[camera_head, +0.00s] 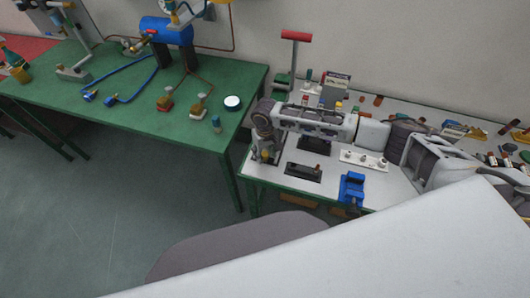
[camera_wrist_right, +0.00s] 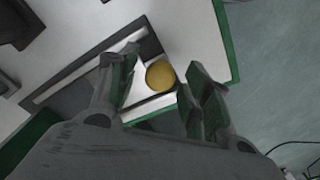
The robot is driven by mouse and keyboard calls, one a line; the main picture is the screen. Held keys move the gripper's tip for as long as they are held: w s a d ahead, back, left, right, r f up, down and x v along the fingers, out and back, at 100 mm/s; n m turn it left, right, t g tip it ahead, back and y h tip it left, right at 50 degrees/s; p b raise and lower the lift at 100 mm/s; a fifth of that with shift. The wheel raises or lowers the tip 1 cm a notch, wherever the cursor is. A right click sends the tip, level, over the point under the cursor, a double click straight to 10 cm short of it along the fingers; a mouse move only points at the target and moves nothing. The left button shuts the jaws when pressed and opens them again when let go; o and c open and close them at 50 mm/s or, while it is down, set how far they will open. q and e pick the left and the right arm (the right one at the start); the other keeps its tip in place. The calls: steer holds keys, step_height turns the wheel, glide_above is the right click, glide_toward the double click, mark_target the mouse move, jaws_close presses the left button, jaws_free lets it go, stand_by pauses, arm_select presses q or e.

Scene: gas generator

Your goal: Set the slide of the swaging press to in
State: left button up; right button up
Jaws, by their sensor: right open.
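A round yellow knob (camera_wrist_right: 160,76) shows in the right wrist view, on a dark base (camera_wrist_right: 75,98) with a pale edge strip. I take this to be the swaging press and its slide knob, but whether the slide is in or out I cannot tell. My right gripper (camera_wrist_right: 163,92) is open, with one finger on each side of the knob; contact is not clear. In the head view my right gripper (camera_head: 266,156) points down at the left end of the white table, and mostly covers the press there. My left gripper is not in view.
On the white table (camera_head: 258,177) stand a dark plate with a brown knob (camera_head: 303,171), a blue vise-like tool (camera_head: 352,188) and a white strip with knobs (camera_head: 362,160). A red-handled lever (camera_head: 297,38) rises behind my right arm.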

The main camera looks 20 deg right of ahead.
jaws_close()
stand_by(0.3)
steer(key=shift+w, duration=0.2)
steer(key=shift+w+d, duration=0.55)
steer(key=shift+w, duration=0.35)
steer(key=shift+w+d, duration=0.7)
steer(key=shift+w, duration=0.25)
steer(key=shift+w+d, duration=0.7)
steer(key=shift+w, duration=0.2)
steer(key=shift+b, duration=0.3)
jaws_free()
